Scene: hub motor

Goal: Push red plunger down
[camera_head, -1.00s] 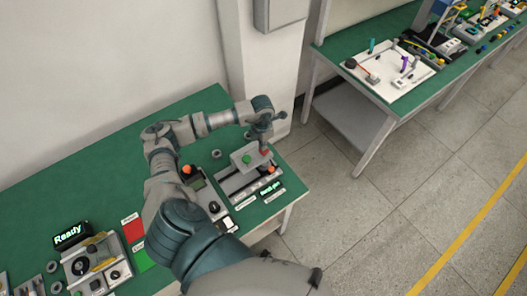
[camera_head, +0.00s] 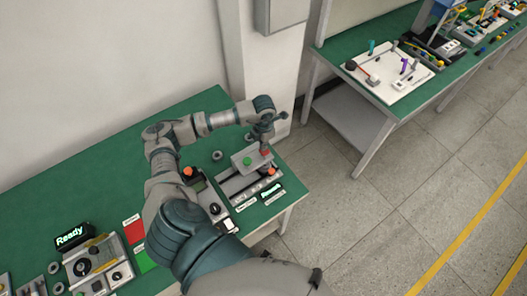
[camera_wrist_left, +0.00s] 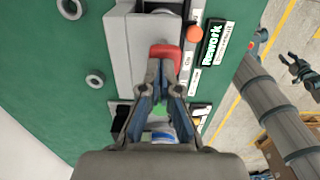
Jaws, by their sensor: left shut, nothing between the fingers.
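The red plunger (camera_wrist_left: 164,55) shows in the left wrist view just beyond my fingertips, partly covered by them. In the head view the red plunger (camera_head: 265,152) is a small red spot right below my left gripper (camera_head: 264,142). My left gripper (camera_wrist_left: 159,66) is shut with nothing held. Its tips overlap the plunger's near edge in the picture; I cannot tell whether they touch. The plunger belongs to a grey test fixture (camera_head: 236,186) near the table's right end. A lit display (camera_wrist_left: 212,45) beside it reads "Rework".
An orange button (camera_wrist_left: 194,34) sits close beside the plunger. Metal rings (camera_wrist_left: 95,79) lie on the green table (camera_head: 112,133). A dial box (camera_head: 213,208) stands left of the fixture. A "Ready" display (camera_head: 73,237) and red and green pads are further left.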

